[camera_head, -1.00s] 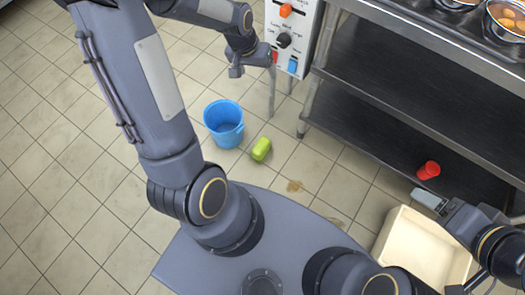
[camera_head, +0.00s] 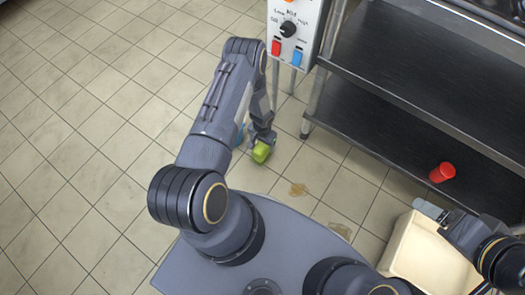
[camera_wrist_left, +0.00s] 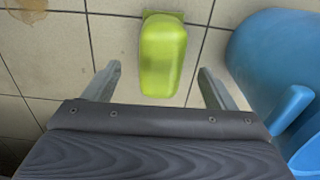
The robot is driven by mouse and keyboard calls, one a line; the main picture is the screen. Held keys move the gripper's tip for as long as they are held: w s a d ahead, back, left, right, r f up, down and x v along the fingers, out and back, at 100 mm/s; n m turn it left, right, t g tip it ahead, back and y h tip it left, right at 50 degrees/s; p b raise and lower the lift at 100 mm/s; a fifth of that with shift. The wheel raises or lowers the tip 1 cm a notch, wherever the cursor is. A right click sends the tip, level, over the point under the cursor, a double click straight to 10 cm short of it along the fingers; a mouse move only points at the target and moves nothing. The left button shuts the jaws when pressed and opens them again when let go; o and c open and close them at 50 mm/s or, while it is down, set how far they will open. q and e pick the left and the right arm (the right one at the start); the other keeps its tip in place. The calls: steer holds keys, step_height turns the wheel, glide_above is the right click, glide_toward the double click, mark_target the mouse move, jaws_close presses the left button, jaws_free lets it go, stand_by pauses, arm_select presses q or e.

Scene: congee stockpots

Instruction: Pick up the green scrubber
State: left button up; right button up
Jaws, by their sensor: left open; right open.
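The green scrubber (camera_head: 261,152) lies on the tiled floor. In the left wrist view the scrubber (camera_wrist_left: 162,55) is upright in the picture, ahead of and between the two fingers. My left gripper (camera_head: 262,140) is right above it in the head view. In the left wrist view my left gripper (camera_wrist_left: 158,80) is open, with a finger to each side of the scrubber's near end and a gap on both sides. My right gripper (camera_head: 430,208) is open and empty at the right, above the cream bin's edge.
A blue bucket (camera_wrist_left: 275,60) stands close to the right of the scrubber in the wrist view; my left arm mostly hides it in the head view. A cream bin (camera_head: 425,255), a dark shelf unit (camera_head: 400,110) with a red cup (camera_head: 442,172), and a control box (camera_head: 292,30) are nearby. Brown stains (camera_head: 298,189) mark the floor.

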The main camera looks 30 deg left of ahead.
mark_target(262, 145)
arm_select(q)
steer(key=f, duration=0.1)
steer(key=f+b, duration=0.1)
steer(key=f, duration=0.1)
steer(key=f+b, duration=0.1)
steer(key=shift+w+a+f, duration=0.1)
steer(key=shift+w+f, duration=0.05)
steer(key=shift+w, duration=0.2)
steer(key=shift+f, duration=0.35)
steer(key=c, duration=1.1)
